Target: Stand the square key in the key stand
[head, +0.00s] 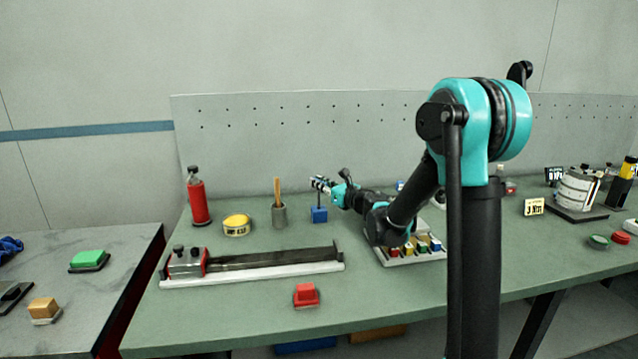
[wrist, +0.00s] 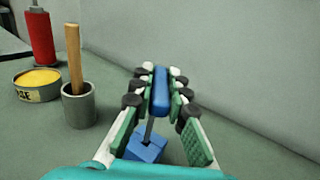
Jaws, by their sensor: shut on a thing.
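My gripper (wrist: 160,100) is shut on the blue handle of the square key (wrist: 160,85), with green pads on both sides of it. The key's thin grey shaft (wrist: 149,130) runs down from the handle to a blue block (wrist: 146,148), which looks like the key stand. In the head view the block (head: 319,215) stands on the green bench, with the shaft upright above it and my gripper (head: 321,184) at the top. The shaft's lower end meets the block's top; I cannot tell how deep it sits.
A grey cup (head: 279,215) with a wooden stick stands left of the block. A yellow-topped tin (head: 236,226) and a red bottle (head: 197,197) are farther left. A tray of coloured blocks (head: 424,253) lies to the right. A long rail fixture (head: 270,265) lies in front.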

